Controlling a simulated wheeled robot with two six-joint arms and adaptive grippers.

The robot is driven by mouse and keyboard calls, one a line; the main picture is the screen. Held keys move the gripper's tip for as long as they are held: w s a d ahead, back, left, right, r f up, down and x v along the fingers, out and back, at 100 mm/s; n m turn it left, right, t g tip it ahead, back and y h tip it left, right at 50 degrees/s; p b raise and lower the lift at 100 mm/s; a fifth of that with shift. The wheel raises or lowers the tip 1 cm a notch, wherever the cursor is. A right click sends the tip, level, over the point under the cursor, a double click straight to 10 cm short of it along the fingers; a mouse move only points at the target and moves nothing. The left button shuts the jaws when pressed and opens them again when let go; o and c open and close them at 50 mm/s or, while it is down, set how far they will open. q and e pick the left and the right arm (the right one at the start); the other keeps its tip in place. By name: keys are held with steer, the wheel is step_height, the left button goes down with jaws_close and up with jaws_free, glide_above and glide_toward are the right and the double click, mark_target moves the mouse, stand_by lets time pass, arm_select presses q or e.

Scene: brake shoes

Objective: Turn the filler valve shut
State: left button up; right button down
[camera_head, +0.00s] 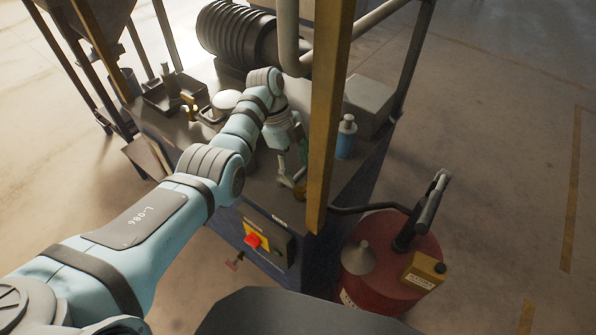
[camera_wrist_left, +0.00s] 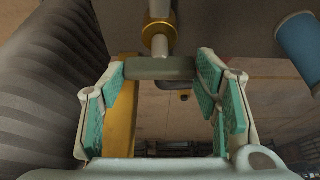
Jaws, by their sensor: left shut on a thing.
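My left gripper (camera_head: 293,180) reaches down over the dark bench, close beside the yellow post. In the left wrist view, its two fingers with teal pads (camera_wrist_left: 160,72) stand on either side of a grey-green bar handle (camera_wrist_left: 160,68). The gripper is shut on this valve handle, which lies crosswise between the fingertips. A brass collar (camera_wrist_left: 158,38) and a pale stem sit just beyond the handle. In the head view, a small brass part (camera_head: 299,190) shows below the fingertips; the gripper and post hide most of the valve. My right gripper is in neither view.
The yellow post (camera_head: 330,110) rises right beside the gripper. A blue bottle (camera_head: 346,138) stands right of it. A control box with a red button (camera_head: 253,240) is on the bench front. A red drum (camera_head: 390,270) with a pump stands at the right. Open floor lies further right.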

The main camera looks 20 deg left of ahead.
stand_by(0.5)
arm_select(q)
steer(key=o, duration=1.1)
steer(key=shift+o, duration=0.2)
steer(key=shift+w+r, duration=0.1)
steer(key=v, duration=1.1)
steer(key=shift+r, duration=0.35)
steer(key=shift+a, duration=0.2)
